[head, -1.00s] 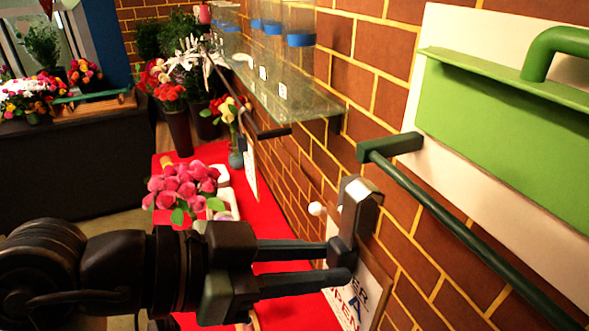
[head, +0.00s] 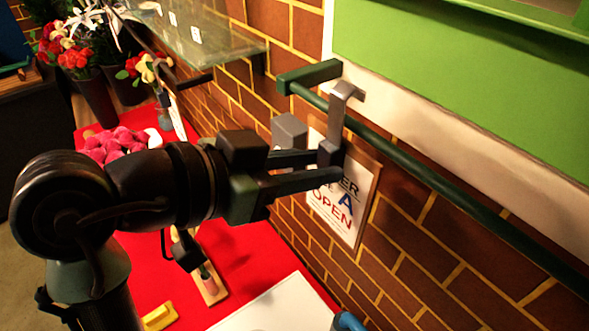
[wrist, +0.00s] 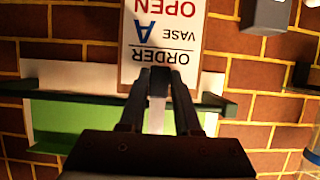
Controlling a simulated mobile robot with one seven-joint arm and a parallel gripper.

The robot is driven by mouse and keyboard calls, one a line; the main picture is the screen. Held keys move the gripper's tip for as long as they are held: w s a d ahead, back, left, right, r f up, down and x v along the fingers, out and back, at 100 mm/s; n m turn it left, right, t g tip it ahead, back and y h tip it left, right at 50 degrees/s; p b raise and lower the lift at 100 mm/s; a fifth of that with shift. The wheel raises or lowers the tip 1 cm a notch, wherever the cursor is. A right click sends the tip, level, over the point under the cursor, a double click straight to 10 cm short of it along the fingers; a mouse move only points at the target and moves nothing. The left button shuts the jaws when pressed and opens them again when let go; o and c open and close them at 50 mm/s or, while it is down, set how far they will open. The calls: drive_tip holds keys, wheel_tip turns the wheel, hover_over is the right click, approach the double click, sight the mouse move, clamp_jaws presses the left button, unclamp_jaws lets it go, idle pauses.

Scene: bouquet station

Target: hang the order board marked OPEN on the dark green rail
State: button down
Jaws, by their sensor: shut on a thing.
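The order board (head: 343,205), white with a wooden edge and marked ORDER, A and OPEN, hangs below my gripper (head: 328,166) against the brick wall. My gripper is shut on its grey hanger, and the hook (head: 346,92) rises above the fingers. The hook's top overlaps the dark green rail (head: 420,177) near its left end. I cannot tell whether it rests on the rail. In the wrist view the board (wrist: 165,45) appears upside down beyond my fingertips (wrist: 158,82). The rail (wrist: 60,97) shows on both sides of the fingers.
A grey block (head: 289,131) stands by the wall left of the board. A glass shelf (head: 205,42) is at upper left, and a green panel (head: 470,85) is above the rail. Below are a red table (head: 235,245), a white board (head: 280,308) and pink flowers (head: 115,144).

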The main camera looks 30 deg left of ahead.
drive_tip(key=shift+w+d, duration=0.15)
drive_tip(key=shift+w, duration=0.25)
drive_tip(key=shift+w+d+f, duration=0.1)
drive_tip(key=shift+w+f, duration=0.1)
drive_tip(key=shift+w, duration=0.05)
drive_tip(key=shift+f+b, duration=1.5)
drive_tip(key=shift+s, duration=0.1)
drive_tip(key=c, duration=0.5)
unclamp_jaws()
drive_tip(key=b+v, duration=0.2)
drive_tip(key=v, duration=1.1)
drive_tip(key=shift+f, duration=0.1)
